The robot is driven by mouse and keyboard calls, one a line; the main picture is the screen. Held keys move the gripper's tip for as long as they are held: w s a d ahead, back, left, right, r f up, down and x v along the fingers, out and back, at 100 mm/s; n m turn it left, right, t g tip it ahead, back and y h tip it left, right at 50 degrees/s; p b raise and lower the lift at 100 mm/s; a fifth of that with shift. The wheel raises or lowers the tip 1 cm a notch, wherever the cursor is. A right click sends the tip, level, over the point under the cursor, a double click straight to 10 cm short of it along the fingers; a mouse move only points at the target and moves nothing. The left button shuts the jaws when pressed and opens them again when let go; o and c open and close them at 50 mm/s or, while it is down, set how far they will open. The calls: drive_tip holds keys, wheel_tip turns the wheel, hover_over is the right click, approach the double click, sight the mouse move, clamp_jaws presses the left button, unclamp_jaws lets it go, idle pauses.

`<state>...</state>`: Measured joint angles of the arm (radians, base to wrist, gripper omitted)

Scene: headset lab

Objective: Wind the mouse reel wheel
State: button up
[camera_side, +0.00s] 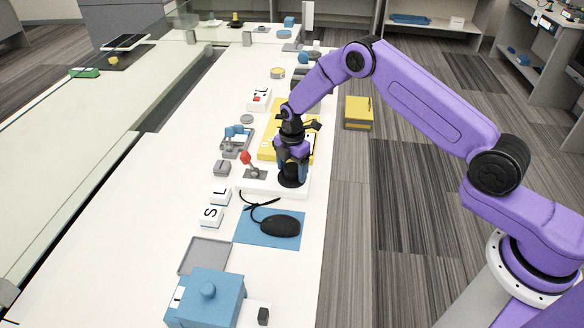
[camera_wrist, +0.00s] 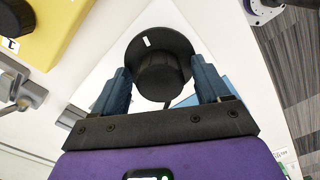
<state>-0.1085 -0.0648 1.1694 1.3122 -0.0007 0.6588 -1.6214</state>
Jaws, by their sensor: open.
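The mouse (camera_side: 280,226) is black and lies on a blue mat (camera_side: 247,234), with its black cord (camera_side: 262,204) running back towards the reel base. The reel wheel (camera_side: 291,181) is a black disc standing on a white base plate (camera_side: 262,188), partly hidden by my gripper (camera_side: 292,166). In the wrist view the wheel (camera_wrist: 150,42) shows a white mark on its flange and a round black knob (camera_wrist: 162,76). My gripper (camera_wrist: 160,72) is open, with one blue finger on each side of the knob. I cannot tell whether the fingers touch it.
A red-balled lever (camera_side: 246,158) stands left of the wheel. A yellow box (camera_side: 275,143) sits behind it. The table's right edge is close to the base plate.

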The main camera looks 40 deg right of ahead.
drive_tip(key=c, duration=1)
drive_tip(key=shift+m, duration=0.3)
drive_tip(key=m, duration=0.4)
drive_tip(key=shift+m, duration=0.3)
drive_tip(key=shift+c, duration=0.2)
drive_tip(key=m, duration=1)
drive_tip(key=shift+s+m, duration=0.1)
drive_tip(key=shift+m, duration=0.3)
drive_tip(key=m, duration=0.5)
drive_tip(key=shift+m, duration=0.3)
